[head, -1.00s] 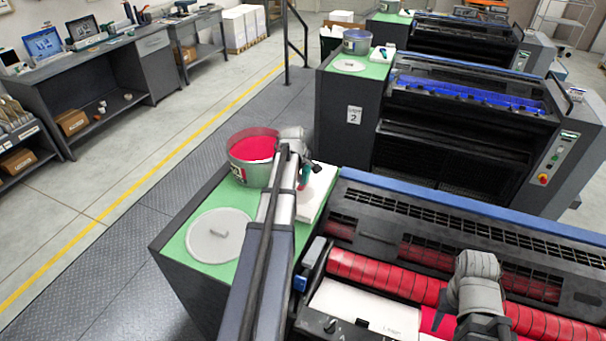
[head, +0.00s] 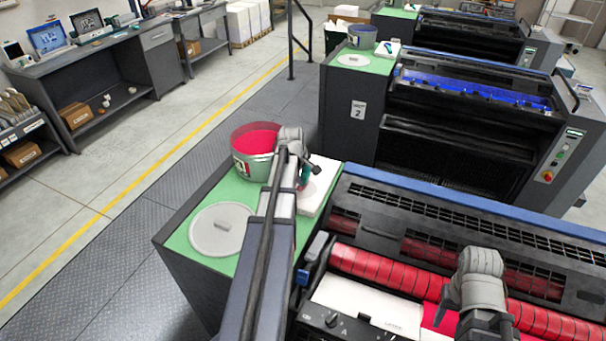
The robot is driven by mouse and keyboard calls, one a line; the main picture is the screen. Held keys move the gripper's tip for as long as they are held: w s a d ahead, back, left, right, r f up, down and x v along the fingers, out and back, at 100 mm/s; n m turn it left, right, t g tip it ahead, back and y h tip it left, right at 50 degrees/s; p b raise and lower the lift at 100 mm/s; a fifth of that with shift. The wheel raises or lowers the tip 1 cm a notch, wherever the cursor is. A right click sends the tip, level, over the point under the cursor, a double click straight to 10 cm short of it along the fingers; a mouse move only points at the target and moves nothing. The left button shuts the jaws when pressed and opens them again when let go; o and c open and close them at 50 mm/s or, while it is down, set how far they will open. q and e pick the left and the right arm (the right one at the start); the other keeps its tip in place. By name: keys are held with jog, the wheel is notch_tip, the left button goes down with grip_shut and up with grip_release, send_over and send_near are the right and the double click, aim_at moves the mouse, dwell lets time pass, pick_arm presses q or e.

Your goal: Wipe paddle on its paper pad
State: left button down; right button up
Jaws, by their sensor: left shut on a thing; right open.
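The white paper pad (head: 316,193) lies on the green top of the near cabinet, right of the ink bucket. My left gripper (head: 305,176) is over the pad, mostly hidden behind its own wrist. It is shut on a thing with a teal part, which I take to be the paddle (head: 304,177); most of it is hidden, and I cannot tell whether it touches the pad. My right arm is over the near press at the lower right; its gripper's fingers are hidden behind the wrist.
An open bucket of red ink (head: 254,152) stands behind the pad's left side. A round grey lid (head: 217,231) lies on the green top (head: 187,238). The near press with red rollers (head: 385,277) is to the right. More presses stand behind.

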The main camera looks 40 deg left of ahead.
pick_arm(q)
jog(key=shift+s+d, duration=0.15)
jog(key=shift+s, duration=0.35)
dwell(0.8)
jog(key=shift+w, duration=0.15)
jog(key=shift+w+a, duration=0.25)
jog(key=shift+w, duration=0.45)
jog(key=shift+w, duration=0.1)
